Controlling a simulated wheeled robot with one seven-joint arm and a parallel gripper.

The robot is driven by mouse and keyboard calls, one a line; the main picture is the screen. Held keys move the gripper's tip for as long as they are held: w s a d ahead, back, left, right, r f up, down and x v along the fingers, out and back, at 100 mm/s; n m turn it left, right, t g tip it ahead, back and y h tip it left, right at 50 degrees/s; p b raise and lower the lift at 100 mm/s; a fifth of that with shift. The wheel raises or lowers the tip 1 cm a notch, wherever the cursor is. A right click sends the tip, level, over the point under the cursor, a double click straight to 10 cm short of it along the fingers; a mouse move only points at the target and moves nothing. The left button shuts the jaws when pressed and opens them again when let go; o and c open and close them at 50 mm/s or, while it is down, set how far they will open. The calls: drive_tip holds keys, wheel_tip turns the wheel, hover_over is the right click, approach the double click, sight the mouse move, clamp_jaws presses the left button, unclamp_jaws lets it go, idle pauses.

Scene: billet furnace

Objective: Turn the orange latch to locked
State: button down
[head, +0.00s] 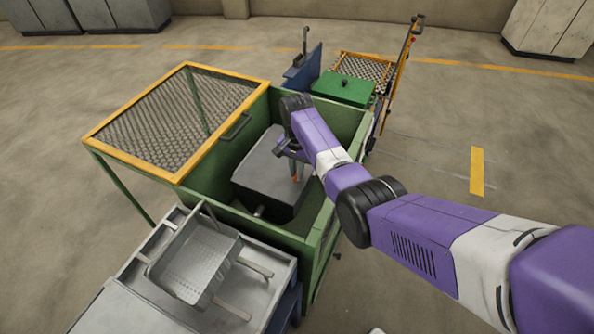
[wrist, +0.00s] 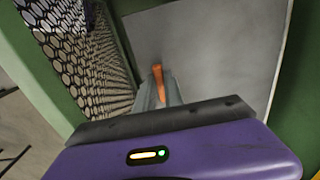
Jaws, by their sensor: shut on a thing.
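The orange latch (head: 295,178) is a small upright piece at the right side of the grey box (head: 262,165) inside the green housing (head: 325,220). In the wrist view the orange latch (wrist: 158,80) shows between the grey fingers. My gripper (wrist: 163,92) is shut on the latch. In the head view my gripper (head: 295,165) reaches down into the housing from above, over the box's right part. The fingers hide part of the latch, and I cannot read its turned position. The grey face of the box (wrist: 210,50) fills the wrist view behind it.
A mesh panel with a yellow frame (head: 265,84) stands open at the housing's left. A grey bench with a metal basket (head: 195,260) is in front. A green-lidded cart (head: 345,88) stands behind. The housing walls close in around my gripper; the floor at right is clear.

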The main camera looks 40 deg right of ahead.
drive_tip(key=shift+w+d+r, duration=0.1)
drive_tip(key=c, duration=1.4)
unclamp_jaws()
drive_tip(key=shift+c, duration=0.2)
drive_tip(key=shift+r+b, duration=0.35)
drive_tip(key=shift+r, duration=3.5)
